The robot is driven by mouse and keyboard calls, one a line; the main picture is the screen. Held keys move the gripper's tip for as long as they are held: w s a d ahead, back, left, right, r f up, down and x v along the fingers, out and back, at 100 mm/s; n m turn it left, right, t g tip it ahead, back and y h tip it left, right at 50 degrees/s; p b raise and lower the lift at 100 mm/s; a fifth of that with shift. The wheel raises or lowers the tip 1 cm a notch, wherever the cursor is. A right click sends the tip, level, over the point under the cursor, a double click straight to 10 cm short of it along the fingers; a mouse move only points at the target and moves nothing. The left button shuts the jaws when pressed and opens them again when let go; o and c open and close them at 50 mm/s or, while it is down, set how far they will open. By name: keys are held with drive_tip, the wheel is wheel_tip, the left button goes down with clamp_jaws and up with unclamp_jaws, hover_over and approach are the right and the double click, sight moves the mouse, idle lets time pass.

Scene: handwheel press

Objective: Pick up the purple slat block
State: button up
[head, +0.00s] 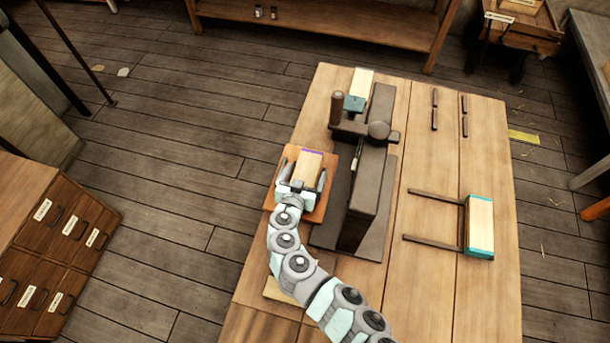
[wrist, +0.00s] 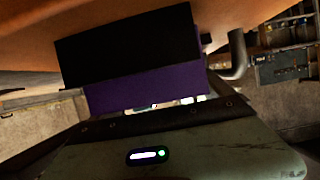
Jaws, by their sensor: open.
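The purple slat block (head: 309,166) has a pale wood top with a purple far edge in the head view. It lies on a small orange-brown wooden tray (head: 316,213) left of the press. My gripper (head: 302,175) is open, with one finger on each side of the block. In the wrist view the block's purple face (wrist: 145,90) and a black shadowed part fill the middle, just beyond the gripper body. I cannot tell whether the fingers touch the block.
The dark handwheel press (head: 366,195) stands close to the right. A teal-edged block (head: 357,102) is behind it. Another pale block with teal ends (head: 480,224) sits by two dark rails on the right. A pale piece (head: 279,291) lies near my arm.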

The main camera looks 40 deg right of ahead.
drive_tip(key=shift+f, duration=0.1)
drive_tip(key=shift+c, duration=0.3)
drive_tip(key=c, duration=1.7)
drive_tip(key=shift+c, duration=0.2)
